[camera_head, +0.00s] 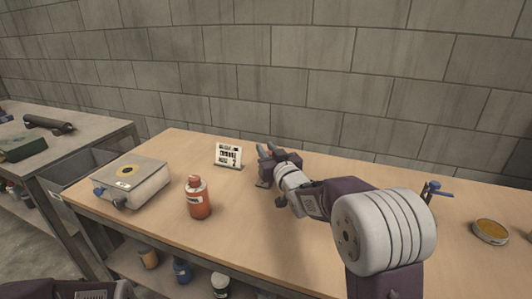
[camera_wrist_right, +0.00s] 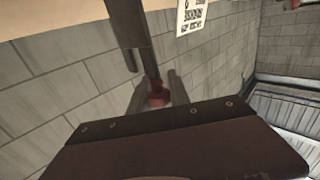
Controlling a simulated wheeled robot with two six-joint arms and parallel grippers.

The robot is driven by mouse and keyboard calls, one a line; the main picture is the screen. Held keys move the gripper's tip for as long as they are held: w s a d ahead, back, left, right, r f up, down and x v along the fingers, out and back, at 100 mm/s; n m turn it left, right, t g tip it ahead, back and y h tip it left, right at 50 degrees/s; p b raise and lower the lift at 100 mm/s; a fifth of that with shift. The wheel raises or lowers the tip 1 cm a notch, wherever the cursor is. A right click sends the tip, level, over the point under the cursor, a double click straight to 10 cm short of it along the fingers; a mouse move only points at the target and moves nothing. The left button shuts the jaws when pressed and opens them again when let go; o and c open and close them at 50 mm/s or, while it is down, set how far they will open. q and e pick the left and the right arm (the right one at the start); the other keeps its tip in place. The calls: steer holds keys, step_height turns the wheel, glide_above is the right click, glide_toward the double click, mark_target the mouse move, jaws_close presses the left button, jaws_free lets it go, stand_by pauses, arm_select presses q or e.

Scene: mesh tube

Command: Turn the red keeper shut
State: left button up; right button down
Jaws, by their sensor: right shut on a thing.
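A small red piece, which looks like the red keeper (camera_wrist_right: 158,98), shows in the right wrist view at the lower end of a dark stem (camera_wrist_right: 150,68). My right gripper (camera_wrist_right: 157,86) has a finger on each side of it and is shut on it. In the head view my right gripper (camera_head: 266,150) is above the middle of the table, just right of the white card. There the keeper is hidden by the gripper and wrist, and its exact angle cannot be told. My left gripper is out of view.
The wooden table (camera_head: 250,235) holds a white printed card (camera_head: 228,154), a red bottle (camera_head: 197,198), a grey box device (camera_head: 133,184), a blue-handled tool (camera_head: 433,190) and a round amber dish (camera_head: 490,231). A block wall stands behind. Bare tabletop lies in front of my right gripper.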

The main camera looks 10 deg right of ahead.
steer(key=m+h+b, duration=0.1)
steer(key=h, duration=0.1)
steer(key=shift+d+f+m+h, duration=0.1)
steer(key=shift+m+h, duration=0.3)
steer(key=shift+d+m+h, duration=0.1)
steer(key=shift+m+h, duration=0.2)
steer(key=shift+h, duration=0.2)
steer(key=h+p, duration=0.1)
steer(key=m+h+p, duration=0.1)
steer(key=shift+d+r+m+h+p, duration=0.25)
steer(key=shift+r+m+h+p, duration=0.05)
steer(key=shift+m+h+p, duration=0.1)
steer(key=shift+s+d+f+m+g+h+p, duration=0.1)
steer(key=shift+d+f+m+g+h+p, duration=0.1)
steer(key=shift+m+g+h+p, duration=0.4)
steer(key=shift+h, duration=0.3)
steer(key=c, duration=1.2)
jaws_free()
